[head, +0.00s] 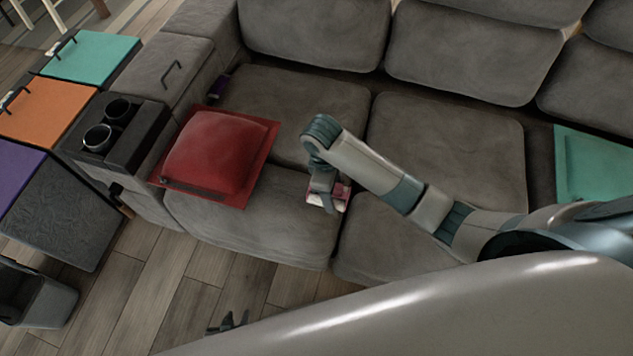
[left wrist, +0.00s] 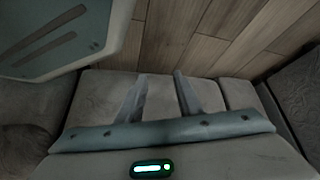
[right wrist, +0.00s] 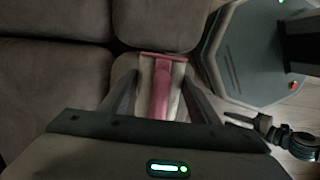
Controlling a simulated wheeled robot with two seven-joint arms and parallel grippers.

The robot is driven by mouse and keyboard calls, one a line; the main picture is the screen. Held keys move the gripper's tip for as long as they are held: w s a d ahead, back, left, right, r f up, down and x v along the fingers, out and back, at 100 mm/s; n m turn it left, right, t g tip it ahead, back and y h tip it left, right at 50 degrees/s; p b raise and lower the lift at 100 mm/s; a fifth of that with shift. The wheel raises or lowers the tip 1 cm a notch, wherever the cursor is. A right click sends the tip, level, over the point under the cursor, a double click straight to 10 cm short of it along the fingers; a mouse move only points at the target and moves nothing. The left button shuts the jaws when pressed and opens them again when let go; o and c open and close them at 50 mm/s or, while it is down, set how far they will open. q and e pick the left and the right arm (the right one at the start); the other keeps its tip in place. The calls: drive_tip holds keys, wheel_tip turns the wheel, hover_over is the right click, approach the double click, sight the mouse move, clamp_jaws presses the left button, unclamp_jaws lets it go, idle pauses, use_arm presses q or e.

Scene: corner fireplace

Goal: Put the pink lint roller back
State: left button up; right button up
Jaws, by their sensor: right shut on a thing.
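The pink lint roller (head: 343,191) is held above the front edge of the grey sofa seat in the head view. In the right wrist view its pink handle (right wrist: 162,88) lies lengthwise over a pale body, between the fingers. My right gripper (head: 325,203) is shut on it, and the fingers hide part of it. My left gripper (head: 229,322) hangs low over the wooden floor, partly hidden by my own pale body. In the left wrist view its two fingers (left wrist: 160,75) are apart with nothing between them.
Teal (head: 92,57), orange (head: 47,111) and purple (head: 14,172) lids line the left. A grey bin (head: 62,302) stands lower left. A teal panel (head: 592,165) is at right.

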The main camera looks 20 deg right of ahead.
drive_tip(key=w+f, duration=0.1)
drive_tip(key=w, duration=0.2)
drive_tip(key=w+a+f, duration=0.1)
drive_tip(key=w+f, duration=0.1)
drive_tip(key=w, duration=0.1)
drive_tip(key=w+f+b, duration=0.1)
drive_tip(key=w+f, duration=0.1)
drive_tip(key=w, duration=0.1)
drive_tip(key=shift+a+f, duration=0.15)
drive_tip(key=shift+w+f, duration=0.2)
drive_tip(key=shift+w, duration=0.1)
use_arm(q)
drive_tip(key=shift+s+a+f+g, duration=0.45)
drive_tip(key=shift+a+g, duration=0.05)
drive_tip(key=shift+a, duration=0.15)
drive_tip(key=shift+s, duration=0.2)
drive_tip(key=shift+f, duration=0.1)
use_arm(e)
wheel_tip(320, 180, down, 4)
drive_tip(key=shift+r, duration=0.2)
drive_tip(key=shift+f, duration=0.2)
use_arm(q)
drive_tip(key=shift+w, duration=0.65)
use_arm(e)
drive_tip(key=shift+f, duration=0.2)
